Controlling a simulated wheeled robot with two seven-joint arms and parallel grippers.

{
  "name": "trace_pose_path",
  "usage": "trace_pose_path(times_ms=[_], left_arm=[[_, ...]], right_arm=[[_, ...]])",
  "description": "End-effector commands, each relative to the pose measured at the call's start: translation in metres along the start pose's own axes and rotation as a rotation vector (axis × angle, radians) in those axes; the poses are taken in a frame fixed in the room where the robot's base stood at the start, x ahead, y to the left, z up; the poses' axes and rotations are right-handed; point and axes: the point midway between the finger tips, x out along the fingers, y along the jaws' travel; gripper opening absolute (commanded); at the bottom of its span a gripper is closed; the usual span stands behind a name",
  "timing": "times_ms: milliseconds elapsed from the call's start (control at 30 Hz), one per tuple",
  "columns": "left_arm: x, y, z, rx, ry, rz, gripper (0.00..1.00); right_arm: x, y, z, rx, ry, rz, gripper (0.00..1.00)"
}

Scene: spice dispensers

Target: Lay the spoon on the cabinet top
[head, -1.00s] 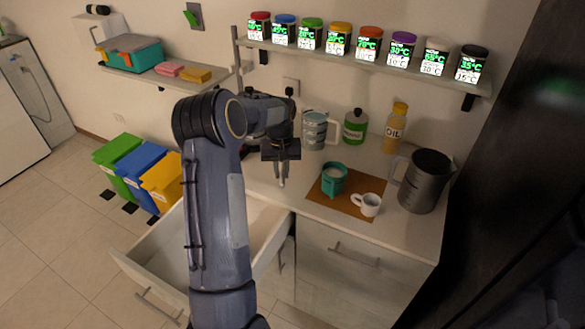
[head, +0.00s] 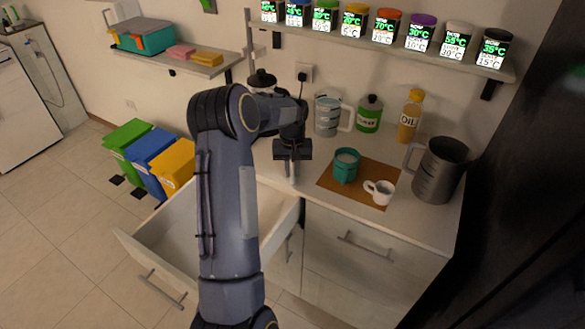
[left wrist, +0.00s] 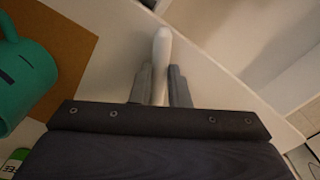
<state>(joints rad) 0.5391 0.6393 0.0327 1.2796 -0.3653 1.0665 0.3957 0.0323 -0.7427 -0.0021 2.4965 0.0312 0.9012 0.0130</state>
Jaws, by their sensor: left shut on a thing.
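My left gripper (head: 292,158) is over the front left part of the cabinet top (head: 415,223), close to the open drawer. It is shut on the spoon (head: 292,173), a pale piece pointing down in the head view. In the left wrist view the white spoon (left wrist: 162,48) sticks out from between the two fingers (left wrist: 161,85). The rest of the spoon is hidden by the gripper. Whether its tip touches the cabinet top I cannot tell. My right gripper is not in view.
An open drawer (head: 150,262) lies below, left of the cabinet top. A teal cup (head: 346,167) and a white mug (head: 380,191) stand on a brown mat (head: 330,184) to the right. A dark pitcher (head: 438,172) and an oil bottle (head: 409,118) stand beyond.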

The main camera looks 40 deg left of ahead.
Motion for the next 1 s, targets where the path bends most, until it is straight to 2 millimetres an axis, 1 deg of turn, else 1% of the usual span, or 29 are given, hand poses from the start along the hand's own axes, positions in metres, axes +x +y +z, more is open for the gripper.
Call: trace_pose_path(times_ms=[133,167,300,333,567,667,767,1000], left_arm=[[0.000,0.000,0.000,0.000,0.000,0.000,0.00],[-0.001,0.000,0.000,0.000,0.000,0.000,0.19],[-0.001,0.000,0.000,0.000,0.000,0.000,0.37],[-0.001,0.000,0.000,0.000,0.000,0.000,0.41],[-0.001,0.000,0.000,0.000,0.000,0.000,0.41],[-0.005,0.000,0.000,0.000,0.001,0.000,0.41],[-0.017,0.001,-0.001,-0.001,0.005,0.001,0.41],[-0.058,0.000,-0.001,0.000,0.003,0.001,0.41]], right_arm=[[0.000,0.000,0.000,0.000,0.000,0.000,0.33],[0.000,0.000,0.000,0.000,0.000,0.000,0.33],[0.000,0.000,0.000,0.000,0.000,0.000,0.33],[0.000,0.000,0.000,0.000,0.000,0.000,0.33],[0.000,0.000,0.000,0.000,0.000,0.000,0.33],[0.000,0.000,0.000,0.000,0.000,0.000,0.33],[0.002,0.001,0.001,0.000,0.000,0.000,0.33],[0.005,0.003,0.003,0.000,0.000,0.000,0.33]])
